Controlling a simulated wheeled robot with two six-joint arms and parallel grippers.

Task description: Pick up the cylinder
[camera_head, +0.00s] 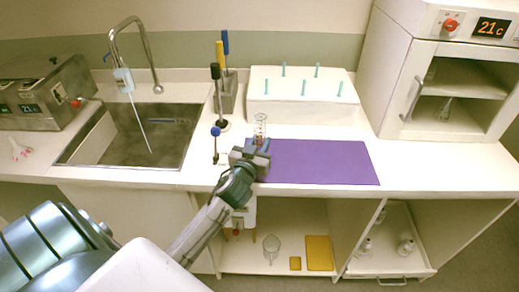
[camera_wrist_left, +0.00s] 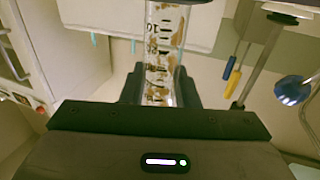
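The cylinder (camera_head: 260,128) is clear, with dark graduation marks and numbers, and shows upright above my left gripper (camera_head: 255,152) in the head view. In the left wrist view the cylinder (camera_wrist_left: 164,55) stands between the two dark fingers of my left gripper (camera_wrist_left: 163,90), which press close on both its sides. My left gripper looks shut on it. The cylinder's lower part is hidden by the gripper in the head view, so I cannot tell whether it touches the counter. My right gripper is not in view.
A purple mat (camera_head: 325,163) lies right of the gripper. Behind stands a white rack (camera_head: 340,112) with several teal pegs. A pen holder (camera_head: 228,98) and a black-topped stand (camera_head: 217,95) are behind left. The sink (camera_head: 110,140) is left; an oven-like cabinet (camera_head: 400,60) is right.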

